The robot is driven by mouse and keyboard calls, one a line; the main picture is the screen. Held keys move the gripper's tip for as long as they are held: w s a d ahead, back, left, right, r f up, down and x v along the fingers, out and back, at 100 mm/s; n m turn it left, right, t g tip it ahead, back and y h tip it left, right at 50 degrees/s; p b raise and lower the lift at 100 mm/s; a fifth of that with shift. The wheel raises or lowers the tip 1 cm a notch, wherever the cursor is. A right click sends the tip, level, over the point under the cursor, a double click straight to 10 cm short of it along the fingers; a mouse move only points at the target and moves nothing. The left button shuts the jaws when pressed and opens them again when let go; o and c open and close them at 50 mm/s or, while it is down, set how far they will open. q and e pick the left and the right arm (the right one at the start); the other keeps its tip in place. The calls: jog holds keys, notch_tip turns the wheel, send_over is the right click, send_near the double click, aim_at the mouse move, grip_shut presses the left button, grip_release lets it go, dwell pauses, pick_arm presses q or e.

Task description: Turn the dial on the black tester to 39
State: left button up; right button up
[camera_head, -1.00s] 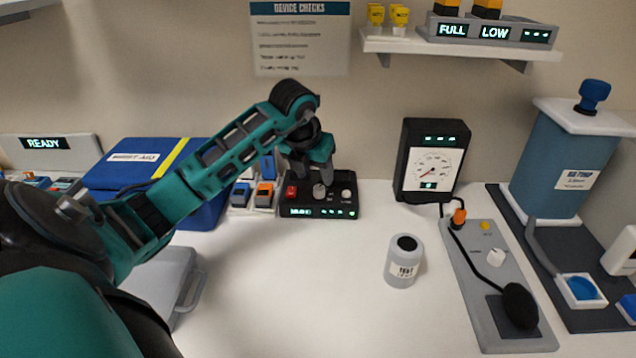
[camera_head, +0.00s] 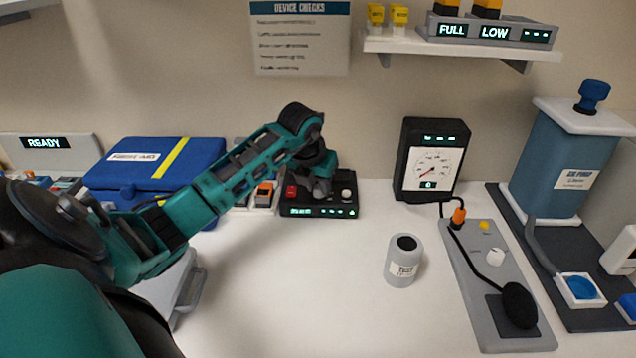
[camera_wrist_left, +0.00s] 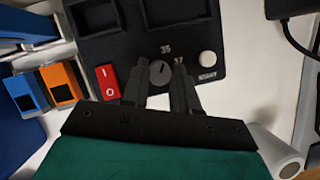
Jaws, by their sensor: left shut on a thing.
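The black tester (camera_head: 342,206) stands at the back of the table, with a lit green display along its front. The wrist view shows its black top panel (camera_wrist_left: 215,85), a red rocker switch (camera_wrist_left: 108,80) and a white START button (camera_wrist_left: 207,59). The tester's grey dial (camera_wrist_left: 162,70) has a dark pointer line, and the marks 35 and 37 show beside it; other marks are hidden. My left gripper (camera_head: 322,191) is down on the tester, its fingers (camera_wrist_left: 159,82) shut around the dial. My right gripper is not in view.
A black gauge unit (camera_head: 432,160) and a white TEST canister (camera_head: 403,262) stand to the right. The front middle table is clear.

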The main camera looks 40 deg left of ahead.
pick_arm(q)
grip_shut()
jog(key=shift+a+m, duration=0.1)
jog(key=shift+m, duration=0.2)
jog(key=m+h+b, duration=0.1)
jog(key=m, duration=0.1)
jog(key=shift+a+m+b, duration=0.15)
jog(key=shift+m+b, duration=0.15)
jog(key=m+h+b, duration=0.1)
jog(key=m+h, duration=0.1)
jog(key=m, duration=0.2)
jog(key=shift+m+b, duration=0.3)
jog(key=shift+b, duration=0.1)
jog(key=m+h, duration=0.1)
jog(key=m, duration=0.1)
jog(key=m+g+b, duration=0.1)
jog(key=m, duration=0.2)
jog(key=shift+w+a+h, duration=0.15)
jog(key=shift+h, duration=0.25)
jog(key=m+g, duration=0.1)
jog(key=m, duration=0.1)
jog(key=m+g+h+b, duration=0.1)
jog(key=m, duration=0.2)
jog(key=shift+w, duration=0.1)
